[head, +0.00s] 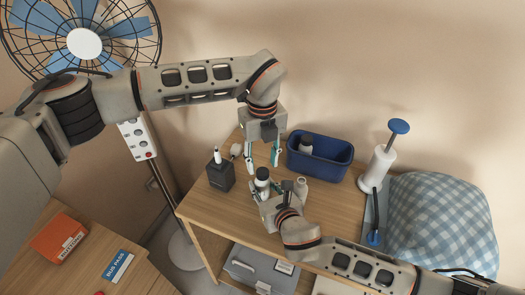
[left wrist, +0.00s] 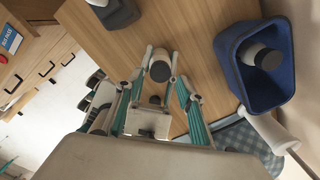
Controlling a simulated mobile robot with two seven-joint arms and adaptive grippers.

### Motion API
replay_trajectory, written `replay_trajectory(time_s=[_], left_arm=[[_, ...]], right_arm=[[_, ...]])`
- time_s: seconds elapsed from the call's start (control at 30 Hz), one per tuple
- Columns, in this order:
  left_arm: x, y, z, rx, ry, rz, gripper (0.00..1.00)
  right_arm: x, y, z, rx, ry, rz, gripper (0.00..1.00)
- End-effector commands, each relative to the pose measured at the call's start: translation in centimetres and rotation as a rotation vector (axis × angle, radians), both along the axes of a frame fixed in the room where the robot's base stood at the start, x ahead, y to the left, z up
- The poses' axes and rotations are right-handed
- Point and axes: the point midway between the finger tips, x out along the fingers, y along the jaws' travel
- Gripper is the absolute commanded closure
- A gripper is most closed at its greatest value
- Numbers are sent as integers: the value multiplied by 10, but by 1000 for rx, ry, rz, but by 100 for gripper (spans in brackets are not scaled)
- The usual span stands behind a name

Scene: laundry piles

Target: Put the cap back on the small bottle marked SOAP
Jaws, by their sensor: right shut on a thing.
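A small white bottle with a dark top (head: 262,178) stands upright near the middle of the wooden table in the head view. My right gripper (head: 264,190) reaches it from the front and is shut on it; the same bottle appears in the left wrist view (left wrist: 159,64). My left gripper (head: 263,157) hangs just above and behind this bottle, with its teal fingers spread apart and nothing between them. No SOAP marking is legible on either bottle.
A blue bin (head: 345,162) at the back holds another white bottle with a dark cap (head: 306,145). A dark box (head: 220,176) stands left. A white pump with a blue handle (head: 378,165) and a checked cushion (head: 440,220) are right. Bare tabletop (head: 215,210) lies front left.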

Motion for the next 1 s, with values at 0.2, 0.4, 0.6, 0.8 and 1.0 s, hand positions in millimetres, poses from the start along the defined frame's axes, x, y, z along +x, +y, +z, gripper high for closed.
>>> replay_trajectory(time_s=[0.2,0.4,0.6,0.8,1.0], left_arm=[[-1,0,-26,0,1,-1,62],[0,0,-35,-1,0,-1,62],[0,0,-35,-1,0,-1,62],[0,0,-35,-1,0,-1,100],[0,0,-34,0,0,-10,100]], right_arm=[[0,0,0,0,0,0,100],[0,0,0,0,0,0,100],[0,0,0,0,0,0,100],[0,0,0,0,0,0,100],[0,0,0,0,0,0,100]])
